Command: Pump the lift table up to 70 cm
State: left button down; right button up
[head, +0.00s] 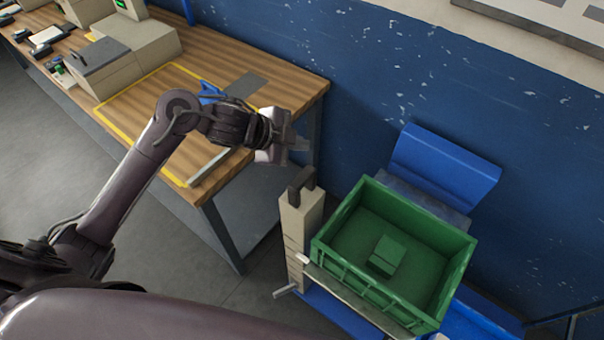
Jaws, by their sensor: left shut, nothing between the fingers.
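The lift table stands at the lower right, with a blue base (335,312) and a platform edge (350,298) under a green crate (330,262). Beside it rises a beige column (297,225) with scale marks on its side and a dark handle (301,186) on top. A small pale pointer (303,259) sits by the scale; its reading is too small to tell. A short grey lever or pedal (285,292) sticks out low on the column. My left gripper (300,144) is shut and empty, above and behind the dark handle, apart from it. My right gripper is out of view.
One green block (388,254) lies in the crate. A wooden workbench (300,90) with a yellow-taped area and a beige machine (140,50) is at the left. Grey floor (190,275) is clear in front.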

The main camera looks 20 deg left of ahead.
pick_arm(q)
jog(key=shift+s+a+r, duration=0.15)
jog(key=shift+r, duration=0.05)
jog(key=shift+f, duration=0.15)
jog(key=b, duration=0.7)
send_over(310, 173)
jog(key=s+a, duration=0.2)
jog(key=f, duration=0.6)
jog(key=shift+s+a+f, duration=0.2)
jog(key=shift+f, duration=0.15)
jog(key=shift+f+b, duration=0.7)
jog(key=shift+f, duration=0.25)
jog(key=shift+f, duration=0.1)
jog(key=shift+f, duration=0.35)
